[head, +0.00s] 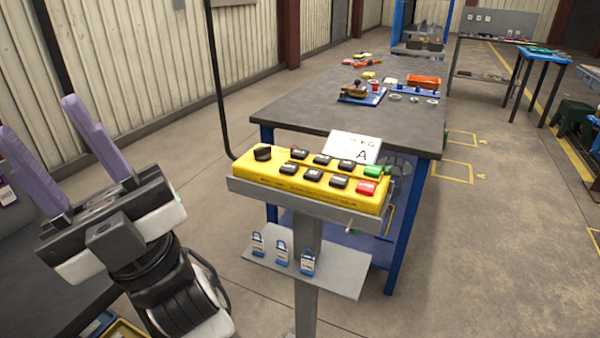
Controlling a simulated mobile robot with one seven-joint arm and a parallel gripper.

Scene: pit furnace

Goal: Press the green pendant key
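The yellow pendant box (290,184) lies in a grey tray on a post, in the middle of the head view. It has a black knob (262,153) at its left end and several black keys. The green key (373,171) is at its far right corner, with a red key (366,187) just in front of it. My gripper (38,126) is at the left, its two purple fingers pointing up and spread apart. It is open and empty, well to the left of the pendant and touching nothing that I can see.
A shelf (340,273) below the pendant holds several blue padlocks (281,254). A white card (351,147) stands behind the pendant. Behind is a dark workbench (330,100) with small parts. A black cable (217,80) rises at the pendant's left.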

